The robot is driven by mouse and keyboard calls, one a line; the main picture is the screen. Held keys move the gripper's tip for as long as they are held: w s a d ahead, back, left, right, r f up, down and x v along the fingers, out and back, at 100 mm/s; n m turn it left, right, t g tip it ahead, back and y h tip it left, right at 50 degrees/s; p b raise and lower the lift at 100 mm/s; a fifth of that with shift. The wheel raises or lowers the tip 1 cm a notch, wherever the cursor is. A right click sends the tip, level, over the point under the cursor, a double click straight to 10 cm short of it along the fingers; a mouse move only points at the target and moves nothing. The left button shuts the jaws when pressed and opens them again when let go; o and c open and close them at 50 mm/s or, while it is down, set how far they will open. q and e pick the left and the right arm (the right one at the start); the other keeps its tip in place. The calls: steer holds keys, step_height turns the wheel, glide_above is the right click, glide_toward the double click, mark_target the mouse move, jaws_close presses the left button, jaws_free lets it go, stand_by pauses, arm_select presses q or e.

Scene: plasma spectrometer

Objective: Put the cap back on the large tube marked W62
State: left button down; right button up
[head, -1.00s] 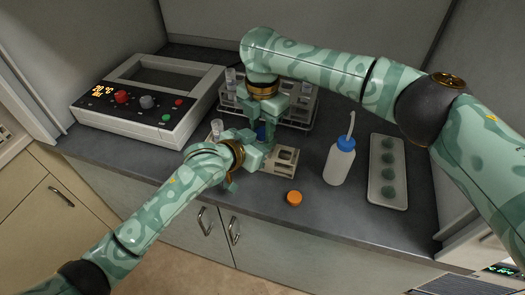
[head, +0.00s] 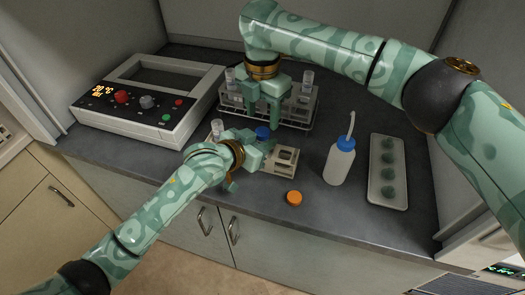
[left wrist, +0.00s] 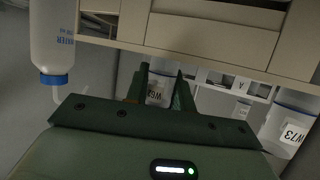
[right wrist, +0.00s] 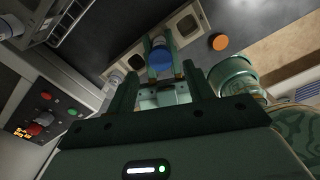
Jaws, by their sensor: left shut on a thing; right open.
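The tube marked W62 (left wrist: 158,92) stands between the fingers of my left gripper (left wrist: 160,85), which is shut on it at the pale block rack. A blue cap (head: 262,132) sits at the tube's top, just above the left gripper. It also shows in the right wrist view (right wrist: 160,60), apparently straight; how firmly it is seated cannot be told. My right gripper (head: 264,120) is open and empty, above and behind the cap, clear of it. An orange cap (head: 294,198) lies on the counter.
A wire rack of tubes (head: 297,112) is behind. A blue-topped wash bottle (head: 340,162) and a tray (head: 388,172) stand right. The instrument (head: 140,105) is left.

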steer(key=o, duration=0.6)
steer(key=shift+c, duration=0.2)
step_height(320, 180, up, 12)
arm_select(q)
steer(key=c, duration=1.1)
jaws_free()
